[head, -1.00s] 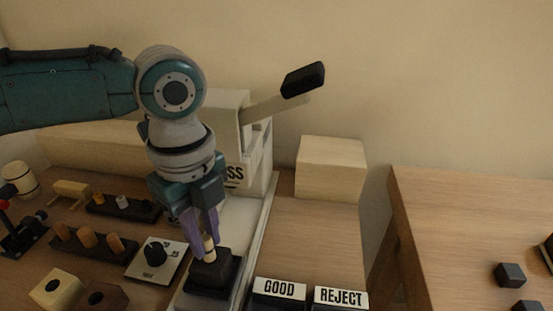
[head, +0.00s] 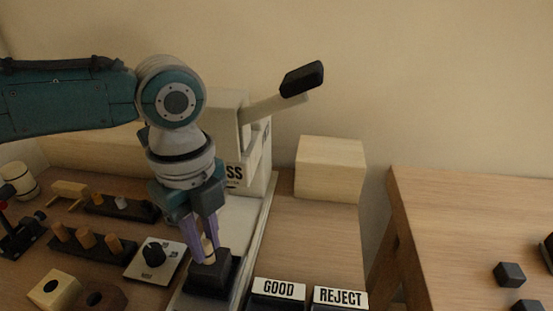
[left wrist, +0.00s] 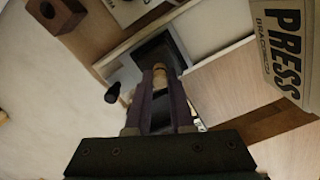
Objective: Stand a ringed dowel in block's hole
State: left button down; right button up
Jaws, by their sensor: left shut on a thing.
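My left gripper (head: 201,251) is shut on a short, light wooden dowel (head: 208,252), held upright at the black block (head: 209,280) on the press bed. In the left wrist view the dowel (left wrist: 160,78) shows between the fingertips, over the dark block (left wrist: 158,48). The fingers hide the dowel's lower end, so I cannot tell whether it is inside a hole. A pale block with a hole (head: 54,289) and a brown block with a hole (head: 104,298) stand at the front left. My right gripper is not in view.
The press (head: 228,125) with its raised lever stands behind the gripper. Racks of pegs (head: 88,240) and a dial plate (head: 157,259) lie left of the press bed. GOOD (head: 279,289) and REJECT (head: 341,297) bins are at front right.

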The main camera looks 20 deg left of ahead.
pick_arm(q)
jog(key=shift+f, duration=0.25)
dwell(0.5)
jog(key=c, duration=0.5)
grip_release()
jog(key=shift+c, duration=0.2)
notch_tip(320, 180, up, 7)
jog(key=p, duration=0.7)
jog(key=shift+r+p, duration=0.1)
jog(key=shift+p, duration=0.3)
